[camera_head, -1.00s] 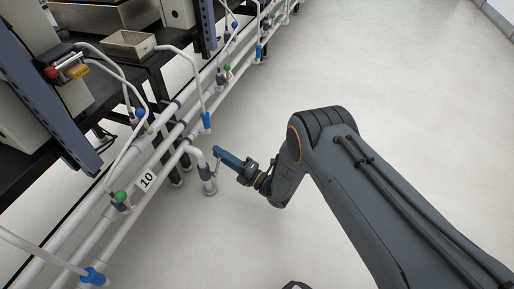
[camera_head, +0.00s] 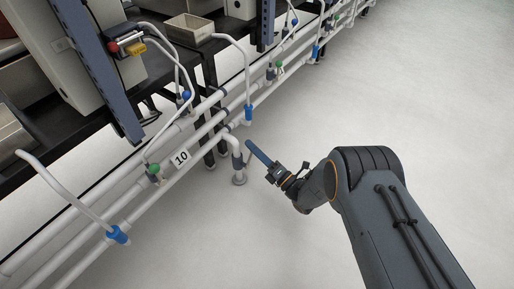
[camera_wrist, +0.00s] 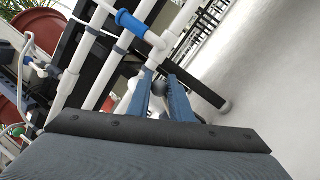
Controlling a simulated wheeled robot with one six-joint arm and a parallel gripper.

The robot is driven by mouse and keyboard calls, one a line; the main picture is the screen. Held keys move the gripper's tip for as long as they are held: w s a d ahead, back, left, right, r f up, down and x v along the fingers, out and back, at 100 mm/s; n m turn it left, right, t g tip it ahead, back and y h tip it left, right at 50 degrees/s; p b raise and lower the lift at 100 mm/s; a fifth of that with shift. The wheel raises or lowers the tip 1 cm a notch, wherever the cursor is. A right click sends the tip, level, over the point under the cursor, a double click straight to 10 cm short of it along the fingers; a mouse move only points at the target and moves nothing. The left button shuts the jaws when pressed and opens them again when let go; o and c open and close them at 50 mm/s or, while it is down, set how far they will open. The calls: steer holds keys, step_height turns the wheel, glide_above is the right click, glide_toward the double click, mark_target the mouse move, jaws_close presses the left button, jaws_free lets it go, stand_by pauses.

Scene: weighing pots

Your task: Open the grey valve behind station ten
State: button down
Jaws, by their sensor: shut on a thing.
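The grey valve sits on the short white pipe (camera_head: 237,165) that drops to the floor, right of the number 10 label (camera_head: 181,159). My gripper (camera_head: 251,144) reaches this pipe from the right, its blue fingers close to the pipe's top. A thin grey lever (camera_head: 247,159) shows beside the pipe, just under the fingertips. In the wrist view, the grey knob of the valve (camera_wrist: 158,88) shows between the blue fingers (camera_wrist: 161,90), which are shut on it. The fingers partly hide the valve, so how far it is turned cannot be told.
White pipes run along the black bench on the left. A green valve (camera_head: 153,169) and blue fittings (camera_head: 117,235) sit on them. Another blue fitting (camera_head: 248,113) hangs just above the gripper. The pale floor (camera_head: 280,240) to the right is clear.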

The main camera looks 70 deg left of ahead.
steer(key=shift+s, duration=0.5)
steer(key=c, duration=1.6)
jaws_free()
steer(key=shift+s+f, duration=0.1)
steer(key=shift+s, duration=0.05)
steer(key=shift+w, duration=0.4)
steer(key=shift+w+d, duration=0.2)
steer(key=shift+d, duration=0.2)
steer(key=p+v, duration=0.2)
steer(key=v, duration=0.5)
steer(key=shift+p, duration=0.4)
